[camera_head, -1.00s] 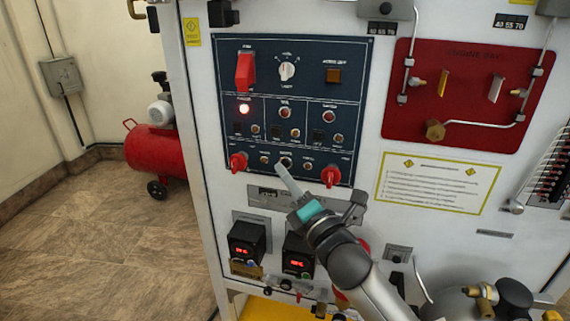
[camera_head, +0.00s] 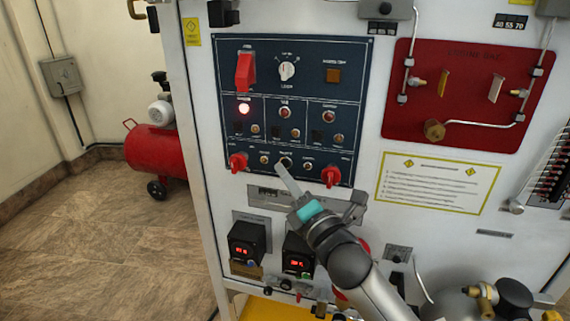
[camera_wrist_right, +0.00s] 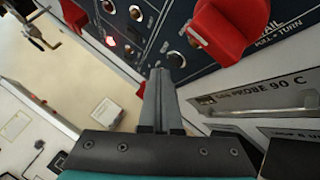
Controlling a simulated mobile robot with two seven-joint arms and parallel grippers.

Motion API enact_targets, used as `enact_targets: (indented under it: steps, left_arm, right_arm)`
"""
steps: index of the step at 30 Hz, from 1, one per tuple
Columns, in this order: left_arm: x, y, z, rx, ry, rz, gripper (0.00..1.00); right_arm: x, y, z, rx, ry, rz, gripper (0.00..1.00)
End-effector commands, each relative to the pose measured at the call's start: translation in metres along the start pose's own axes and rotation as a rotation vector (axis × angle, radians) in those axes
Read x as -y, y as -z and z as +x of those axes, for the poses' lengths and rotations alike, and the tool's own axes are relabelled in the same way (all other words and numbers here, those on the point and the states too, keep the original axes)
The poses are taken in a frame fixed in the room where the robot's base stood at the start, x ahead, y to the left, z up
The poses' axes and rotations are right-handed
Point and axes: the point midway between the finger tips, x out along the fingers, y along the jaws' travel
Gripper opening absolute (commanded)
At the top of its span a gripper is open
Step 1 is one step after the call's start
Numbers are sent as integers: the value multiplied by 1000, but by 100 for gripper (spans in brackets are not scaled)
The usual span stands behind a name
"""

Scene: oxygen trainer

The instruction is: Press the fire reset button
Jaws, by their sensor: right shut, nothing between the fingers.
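The dark blue control panel (camera_head: 345,95) is on the front of a white cabinet. Its bottom row has several small round buttons between two red knobs; the labels are too small to read, so I cannot tell which is fire reset. My right gripper (camera_head: 281,168) is shut and empty, its fingertips just below a dark round button (camera_head: 286,161) in the middle of that row. In the right wrist view the shut fingertips (camera_wrist_right: 159,73) point at a round button (camera_wrist_right: 176,60), very close; contact cannot be told. My left gripper is out of view.
The red knobs (camera_head: 238,161) and (camera_head: 331,176) stick out either side of the fingers. Two displays (camera_head: 247,240) with red digits sit below. A lit red lamp (camera_head: 244,108) is at upper left. A red compressor (camera_head: 157,150) stands on the floor at left.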

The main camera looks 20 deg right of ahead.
Motion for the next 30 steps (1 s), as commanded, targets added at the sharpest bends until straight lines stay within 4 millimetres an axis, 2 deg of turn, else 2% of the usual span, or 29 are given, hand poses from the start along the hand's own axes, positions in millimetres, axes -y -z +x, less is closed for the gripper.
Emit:
enact_targets:
  steps: [30]
  left_arm:
    - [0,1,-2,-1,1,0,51]
  right_arm:
    - [5,-5,7,0,0,0,0]
